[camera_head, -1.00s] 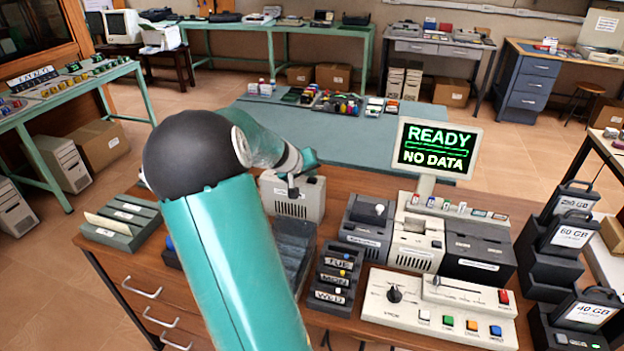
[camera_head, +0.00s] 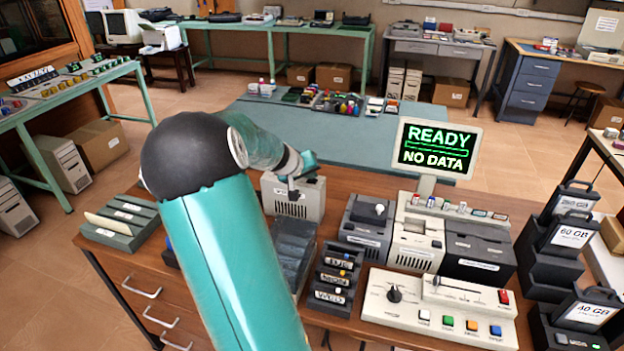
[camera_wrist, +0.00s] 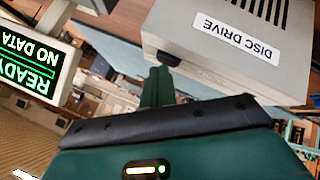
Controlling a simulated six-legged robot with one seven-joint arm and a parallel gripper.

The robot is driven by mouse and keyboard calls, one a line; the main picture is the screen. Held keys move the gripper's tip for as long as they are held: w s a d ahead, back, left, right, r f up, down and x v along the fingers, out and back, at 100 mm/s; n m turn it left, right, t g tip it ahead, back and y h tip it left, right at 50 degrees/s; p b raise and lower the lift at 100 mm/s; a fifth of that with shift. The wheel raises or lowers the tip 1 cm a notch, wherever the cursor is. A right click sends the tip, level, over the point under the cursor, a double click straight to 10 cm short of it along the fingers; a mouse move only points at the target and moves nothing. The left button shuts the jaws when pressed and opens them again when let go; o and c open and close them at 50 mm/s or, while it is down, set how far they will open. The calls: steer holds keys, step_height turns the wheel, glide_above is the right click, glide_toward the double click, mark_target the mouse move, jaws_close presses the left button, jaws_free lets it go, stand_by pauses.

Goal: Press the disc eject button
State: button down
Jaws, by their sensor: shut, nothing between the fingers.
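The disc drive (camera_head: 282,199) is a pale grey box on the wooden bench, left of centre in the head view. In the wrist view the disc drive (camera_wrist: 220,50) fills the upper right, with its "DISC DRIVE" label upside down. A small dark button-like part (camera_wrist: 169,58) sits at its near corner. My gripper (camera_wrist: 157,75) is shut and empty, its green fingertips right at that dark part; I cannot tell if they touch. In the head view my gripper (camera_head: 293,184) is at the disc drive's upper part, small and partly unclear.
The screen (camera_head: 437,148) reads "READY NO DATA". Right of the drive stand a grey dock (camera_head: 368,222), a control panel (camera_head: 440,308) with coloured buttons and a rack with day labels (camera_head: 333,280). A grey slotted tray (camera_head: 121,222) lies left.

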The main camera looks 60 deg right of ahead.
steer(key=shift+r, duration=0.8)
steer(key=shift+r, duration=2.5)
